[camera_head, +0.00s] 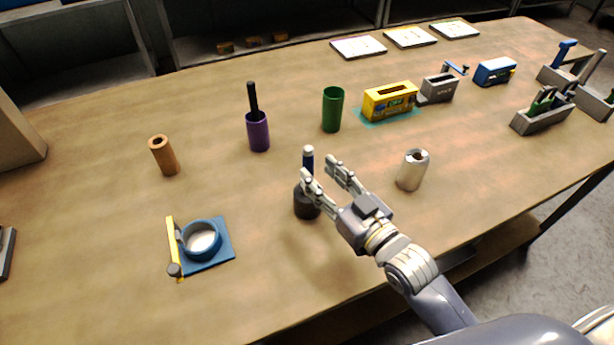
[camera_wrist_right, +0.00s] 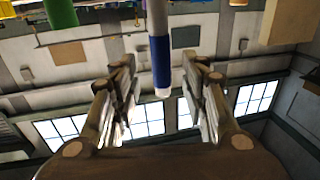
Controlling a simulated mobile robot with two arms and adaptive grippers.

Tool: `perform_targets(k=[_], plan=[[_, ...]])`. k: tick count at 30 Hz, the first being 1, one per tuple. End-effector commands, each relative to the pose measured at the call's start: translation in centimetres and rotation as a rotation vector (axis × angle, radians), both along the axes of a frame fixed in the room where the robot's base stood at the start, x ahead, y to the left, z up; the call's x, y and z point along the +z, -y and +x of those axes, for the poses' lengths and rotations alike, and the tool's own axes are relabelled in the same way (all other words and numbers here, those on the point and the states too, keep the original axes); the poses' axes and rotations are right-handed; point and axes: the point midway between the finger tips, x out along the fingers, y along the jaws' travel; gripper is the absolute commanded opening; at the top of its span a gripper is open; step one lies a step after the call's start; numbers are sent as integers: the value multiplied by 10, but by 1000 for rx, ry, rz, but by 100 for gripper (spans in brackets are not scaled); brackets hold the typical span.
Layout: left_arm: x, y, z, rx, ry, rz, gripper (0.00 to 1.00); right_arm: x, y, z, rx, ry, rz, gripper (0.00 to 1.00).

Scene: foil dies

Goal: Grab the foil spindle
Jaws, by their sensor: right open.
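A slim upright spindle (camera_head: 308,160) with a blue band and a pale tip stands in a dark round base (camera_head: 307,204) near the middle of the table. My right gripper (camera_head: 318,168) is open, with its fingers pointing toward the spindle from the right. In the right wrist view the spindle (camera_wrist_right: 160,62) reaches into the gap between the two spread fingers, with space visible on both sides. One finger partly covers the spindle and base in the head view. My left gripper is not in view.
A silver roll (camera_head: 412,170) stands to the right of my right gripper. A purple cup with a black rod (camera_head: 258,132), a green cylinder (camera_head: 333,110) and a yellow box (camera_head: 390,101) stand behind. A blue stand (camera_head: 216,258) is front left.

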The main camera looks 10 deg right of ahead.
Motion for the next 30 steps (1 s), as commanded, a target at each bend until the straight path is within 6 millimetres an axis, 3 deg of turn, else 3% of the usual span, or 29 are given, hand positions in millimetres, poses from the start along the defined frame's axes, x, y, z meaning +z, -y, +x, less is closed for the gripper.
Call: perform_targets(k=[9, 15, 22, 27, 30], plan=[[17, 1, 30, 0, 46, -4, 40, -3, -15, 32, 0, 1, -1, 41], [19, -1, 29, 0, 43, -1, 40, -6, -22, 47, 1, 0, -1, 41], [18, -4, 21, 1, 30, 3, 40, -7, -22, 48, 1, -1, -1, 41], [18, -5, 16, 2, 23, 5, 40, -7, -22, 48, 1, -1, -1, 3], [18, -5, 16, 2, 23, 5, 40, -7, -22, 48, 1, -1, -1, 0]])
